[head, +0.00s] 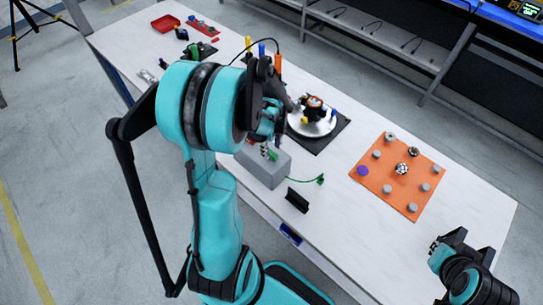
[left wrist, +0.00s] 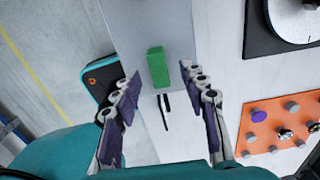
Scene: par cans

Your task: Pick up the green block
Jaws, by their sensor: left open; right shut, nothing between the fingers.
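The green block (left wrist: 158,67) is a small upright-looking rectangular piece on top of a grey box (left wrist: 150,20) in the left wrist view. In the head view the green block (head: 272,155) shows partly, just below my left gripper (head: 268,141), on the grey box (head: 262,172). My left gripper (left wrist: 160,82) is open, with one finger on each side of the block in the wrist picture and a gap on both sides. I cannot tell the exact height of the fingertips above it. My right gripper (head: 438,246) is shut and empty near the table's right end.
An orange board (head: 398,188) with grey pegs and a purple disc lies to the right. A round silver plate (head: 303,126) on a black mat is behind the box. A black piece (head: 298,200) and a green cable (head: 303,181) are beside the box. A red tray (head: 165,24) is far left.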

